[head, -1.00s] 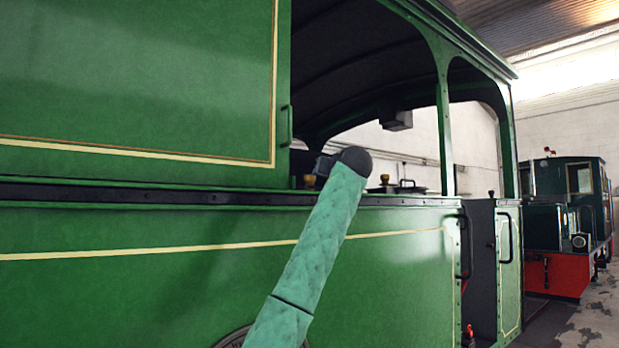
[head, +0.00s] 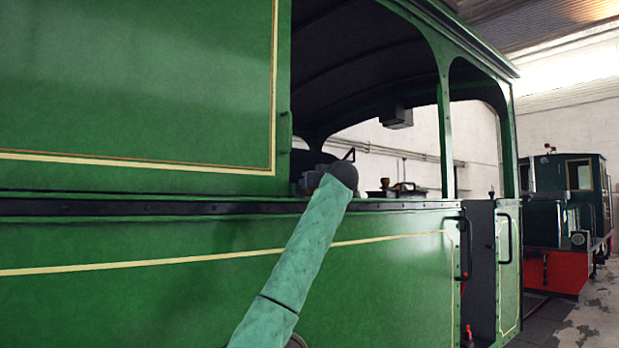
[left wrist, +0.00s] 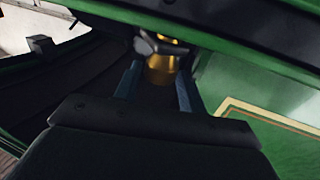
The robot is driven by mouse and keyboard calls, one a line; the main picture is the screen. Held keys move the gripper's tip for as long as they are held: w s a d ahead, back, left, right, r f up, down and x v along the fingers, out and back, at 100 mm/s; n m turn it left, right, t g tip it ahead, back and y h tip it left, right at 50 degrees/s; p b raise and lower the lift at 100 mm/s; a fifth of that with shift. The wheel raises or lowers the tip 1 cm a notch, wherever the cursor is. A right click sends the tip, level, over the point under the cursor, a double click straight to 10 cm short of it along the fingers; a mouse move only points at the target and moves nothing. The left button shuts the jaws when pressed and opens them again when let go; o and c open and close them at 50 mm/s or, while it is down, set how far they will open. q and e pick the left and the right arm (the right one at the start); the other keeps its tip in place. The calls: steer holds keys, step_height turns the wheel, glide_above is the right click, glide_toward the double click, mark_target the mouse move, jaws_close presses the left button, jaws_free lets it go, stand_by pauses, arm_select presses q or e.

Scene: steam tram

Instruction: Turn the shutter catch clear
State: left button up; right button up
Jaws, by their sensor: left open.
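The shutter catch (left wrist: 162,66) shows in the left wrist view as a brass piece with a dark top. It sits between the two fingers of my left gripper (left wrist: 158,76), which are apart and leave a gap on each side of it. In the head view my left gripper (head: 311,183) is at the sill of the cab opening, beside the edge of the large green shutter panel (head: 140,85). My wrist hides the catch there. My right gripper is in neither view.
The green tram side (head: 130,300) fills the lower left, close to my arm. A dark sill (head: 120,206) runs along it. The cab interior is open behind my gripper. A second locomotive (head: 566,215) stands at the right, with floor beside it.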

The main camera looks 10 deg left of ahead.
arm_select(q)
steer(key=shift+p+x, duration=0.35)
steer(key=shift+x, duration=0.55)
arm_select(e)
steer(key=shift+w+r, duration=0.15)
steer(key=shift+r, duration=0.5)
arm_select(q)
steer(key=shift+c, duration=0.2)
